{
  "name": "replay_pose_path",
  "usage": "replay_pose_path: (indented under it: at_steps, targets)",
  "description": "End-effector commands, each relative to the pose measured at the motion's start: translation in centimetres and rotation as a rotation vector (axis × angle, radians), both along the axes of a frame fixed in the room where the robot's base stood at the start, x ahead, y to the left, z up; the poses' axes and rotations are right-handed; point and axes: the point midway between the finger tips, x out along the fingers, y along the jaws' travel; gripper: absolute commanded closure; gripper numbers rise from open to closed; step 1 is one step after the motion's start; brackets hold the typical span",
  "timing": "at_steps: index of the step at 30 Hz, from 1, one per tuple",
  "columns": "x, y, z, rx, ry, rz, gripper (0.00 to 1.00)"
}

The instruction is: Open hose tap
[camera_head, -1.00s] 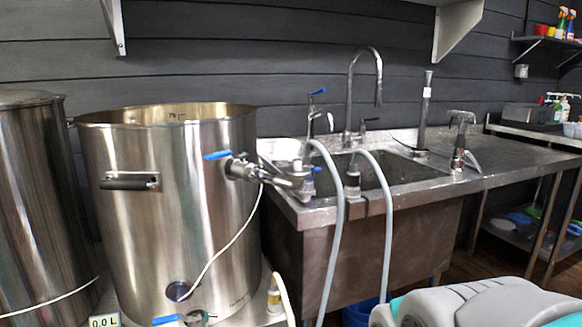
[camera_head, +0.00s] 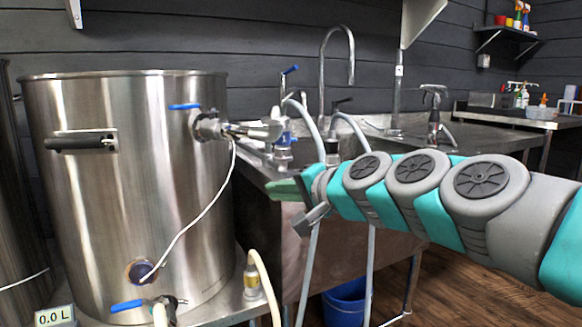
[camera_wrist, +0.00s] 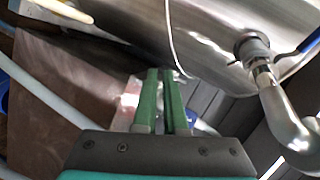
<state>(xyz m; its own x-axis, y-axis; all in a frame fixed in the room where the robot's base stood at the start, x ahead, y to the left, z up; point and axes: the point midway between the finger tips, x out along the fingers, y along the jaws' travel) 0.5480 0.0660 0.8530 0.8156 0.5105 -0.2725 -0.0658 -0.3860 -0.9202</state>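A tap with a blue lever (camera_head: 290,70) stands at the sink's back left corner in the head view. A second blue-topped tap fitting (camera_head: 284,140) sits below it, near the kettle's outlet pipe. I cannot tell for certain which is the hose tap. Two pale grey hoses (camera_head: 308,262) hang over the sink's front edge, partly hidden by my arm. My gripper (camera_head: 278,189) is in front of the sink's left corner, below the taps and apart from them. In the wrist view its green fingers (camera_wrist: 160,76) are close together, with nothing visible between them.
A large steel kettle (camera_head: 95,210) stands at left, with a blue-handled upper valve (camera_head: 185,106) and a lower one (camera_head: 127,305). The steel sink (camera_head: 290,265) is behind my arm. A blue bucket (camera_head: 344,302) stands underneath. Wooden floor (camera_head: 480,285) at right looks clear.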

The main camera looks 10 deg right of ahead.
Motion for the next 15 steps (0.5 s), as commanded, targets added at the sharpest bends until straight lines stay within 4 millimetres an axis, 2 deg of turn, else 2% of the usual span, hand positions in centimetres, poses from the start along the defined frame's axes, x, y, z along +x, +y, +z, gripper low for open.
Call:
replay_pose_path:
  at_steps: [1, 3, 6, 10, 15]
  targets:
    - [2.0, -2.6, 0.9, 0.108, -0.041, -0.074, 0.98]
    - [3.8, -5.9, 2.8, 0.228, -0.08, -0.161, 1.0]
    - [5.2, -9.4, 4.3, 0.335, -0.112, -0.244, 1.0]
    - [6.1, -11.1, 5.0, 0.389, -0.125, -0.287, 1.0]
    - [7.8, -10.5, 4.9, 0.388, -0.122, -0.284, 1.0]
